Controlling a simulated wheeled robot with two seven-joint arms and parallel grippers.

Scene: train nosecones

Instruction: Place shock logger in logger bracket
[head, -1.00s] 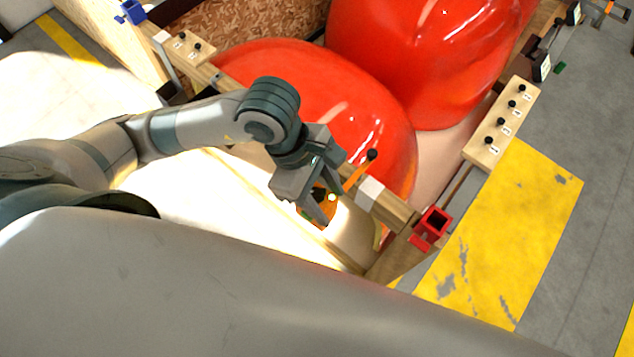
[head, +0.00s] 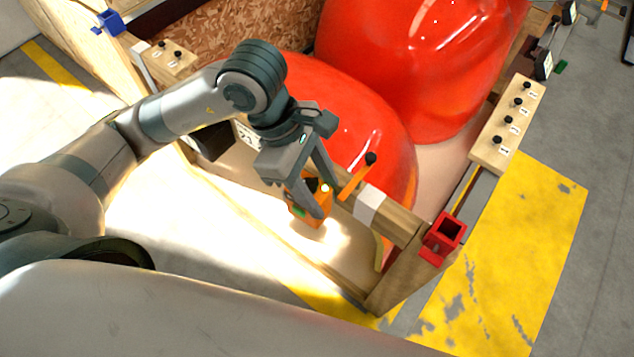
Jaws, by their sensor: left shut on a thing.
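My left gripper (head: 322,193) points down and is shut on an orange box with a green patch (head: 314,212), which looks like the shock logger. The fingers hide part of the box. It is held in front of the crate's near wooden rail. A red open-topped square bracket (head: 443,236) is fixed at the crate's near right corner, to the right of the gripper and empty as far as I see. A blue bracket (head: 110,22) sits on the far left edge. I cannot tell which is the logger bracket. My right gripper is not in view.
Two glossy red nosecones (head: 410,65) fill the crate behind the gripper. An orange lever with a black knob (head: 370,159) rises from the near rail (head: 397,224) close to the gripper. A wooden block with black knobs (head: 508,124) lies along the right side.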

